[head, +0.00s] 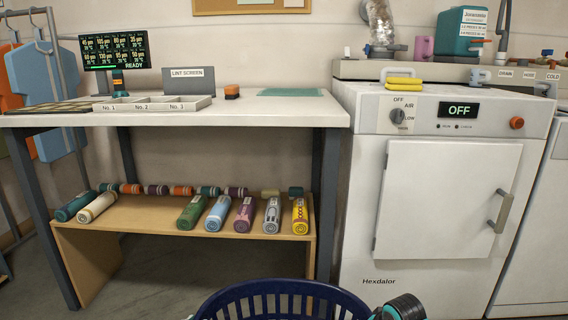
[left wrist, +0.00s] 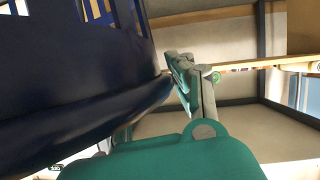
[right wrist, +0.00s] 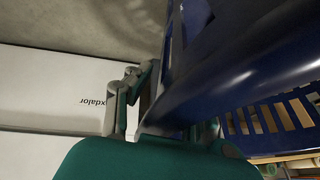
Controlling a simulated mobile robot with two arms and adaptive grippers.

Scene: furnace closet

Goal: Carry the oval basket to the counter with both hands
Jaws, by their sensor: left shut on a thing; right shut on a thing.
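The oval basket (head: 283,290) is dark blue with slotted sides. It shows at the bottom middle of the head view, its lower part cut off by the frame. My right gripper (right wrist: 160,105) is shut on the basket's rim at its right end. My left gripper (left wrist: 165,95) is shut on the rim at the other end; the basket wall hides part of its fingers. The counter (head: 270,111) is a white top on dark legs, beyond the basket and to the left. The basket is in front of it, apart from it.
A wooden shelf (head: 150,214) below holds several rolled items. A white Hexdalor machine (head: 440,200) stands to the right. The counter's right front is clear.

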